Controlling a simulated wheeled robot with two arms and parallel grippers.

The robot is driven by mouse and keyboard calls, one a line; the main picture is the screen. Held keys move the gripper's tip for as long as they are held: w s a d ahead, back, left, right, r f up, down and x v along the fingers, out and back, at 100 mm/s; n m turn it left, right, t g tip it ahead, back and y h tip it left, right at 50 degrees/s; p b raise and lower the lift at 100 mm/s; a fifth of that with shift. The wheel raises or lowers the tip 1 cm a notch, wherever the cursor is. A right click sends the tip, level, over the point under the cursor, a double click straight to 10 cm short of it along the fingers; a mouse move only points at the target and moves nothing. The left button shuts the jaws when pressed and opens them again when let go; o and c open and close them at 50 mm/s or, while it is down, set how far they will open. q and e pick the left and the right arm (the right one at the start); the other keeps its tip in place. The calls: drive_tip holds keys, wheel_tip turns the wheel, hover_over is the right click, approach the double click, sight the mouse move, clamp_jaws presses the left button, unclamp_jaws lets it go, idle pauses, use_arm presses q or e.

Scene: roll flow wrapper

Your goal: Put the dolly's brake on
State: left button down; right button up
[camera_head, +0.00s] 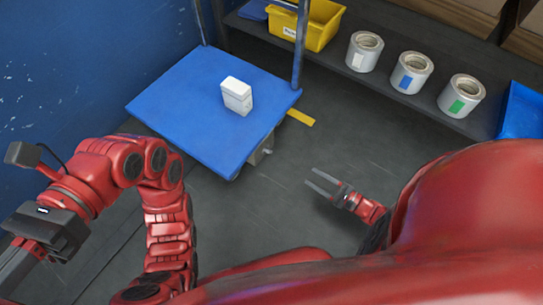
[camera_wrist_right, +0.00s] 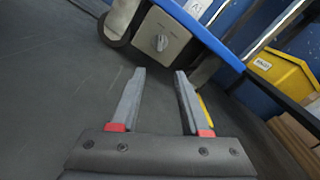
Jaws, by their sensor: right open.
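The dolly (camera_head: 180,95) has a flat blue deck and posts at its far side. A white box (camera_head: 237,93) stands on the deck. Under the deck's near right edge is a grey brake housing (camera_head: 261,151).
A dark shelf (camera_head: 385,83) at the back right holds a yellow bin (camera_head: 312,28), several white rolls (camera_head: 411,72) and a blue bin (camera_head: 524,112). A yellow floor mark (camera_head: 301,117) lies by the dolly. A blue wall (camera_head: 70,60) stands at left. The grey floor around my right gripper is clear.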

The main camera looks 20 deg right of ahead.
approach(270, 153)
use_arm(q)
drive_tip(key=s+a+f+m+t+b, duration=0.1)
drive_tip(key=s+a+f+t, duration=0.1)
drive_tip(key=a+f+t, duration=0.2)
drive_tip(key=shift+s+a+f+t+y, duration=0.2)
drive_tip(key=shift+s+t+y, duration=0.15)
drive_tip(key=shift+t, duration=0.45)
use_arm(e)
drive_tip(key=x, duration=0.8)
drive_tip(key=shift+w, duration=0.3)
drive_tip(key=shift+f, duration=0.1)
drive_tip(key=shift+c, duration=0.3)
use_arm(q)
drive_tip(key=shift+r, duration=0.1)
use_arm(e)
clamp_jaws()
